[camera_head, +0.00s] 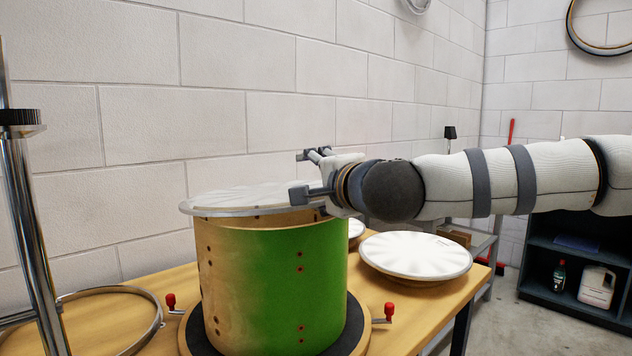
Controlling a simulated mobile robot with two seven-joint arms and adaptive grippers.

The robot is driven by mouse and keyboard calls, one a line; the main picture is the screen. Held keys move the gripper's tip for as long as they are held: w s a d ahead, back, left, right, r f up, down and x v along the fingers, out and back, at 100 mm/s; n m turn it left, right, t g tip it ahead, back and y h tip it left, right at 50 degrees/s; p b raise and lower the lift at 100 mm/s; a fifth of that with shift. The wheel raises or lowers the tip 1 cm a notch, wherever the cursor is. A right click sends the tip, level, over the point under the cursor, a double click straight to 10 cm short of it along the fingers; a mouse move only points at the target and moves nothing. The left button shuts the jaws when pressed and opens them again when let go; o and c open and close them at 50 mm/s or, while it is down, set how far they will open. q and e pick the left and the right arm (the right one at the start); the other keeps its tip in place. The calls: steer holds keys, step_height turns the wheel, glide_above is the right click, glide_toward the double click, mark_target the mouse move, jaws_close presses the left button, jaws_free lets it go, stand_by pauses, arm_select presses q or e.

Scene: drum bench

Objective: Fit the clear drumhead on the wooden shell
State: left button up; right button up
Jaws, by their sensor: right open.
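The clear drumhead (235,201) lies over the top of the wooden shell (272,285), which has a green and bare-wood side. The drumhead looks shifted to the left, with its left edge overhanging the shell and the shell's right top rim showing. The shell stands upright on a dark round pad with a wooden rim (367,335). My right gripper (303,175) comes in from the right and is open at the right edge of the drumhead, its fingers pointing left. I cannot tell whether the fingers touch the drumhead. My left gripper is not in view.
A white drumhead (415,256) lies on the wooden table (420,305) at the right, with another partly hidden behind the shell. A metal hoop (158,312) lies at the left by a chrome stand (30,230). Red-knobbed clamps (389,311) flank the shell.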

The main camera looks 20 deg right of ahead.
steer(key=s+r, duration=0.1)
steer(key=s, duration=1.1)
steer(key=shift+r, duration=0.3)
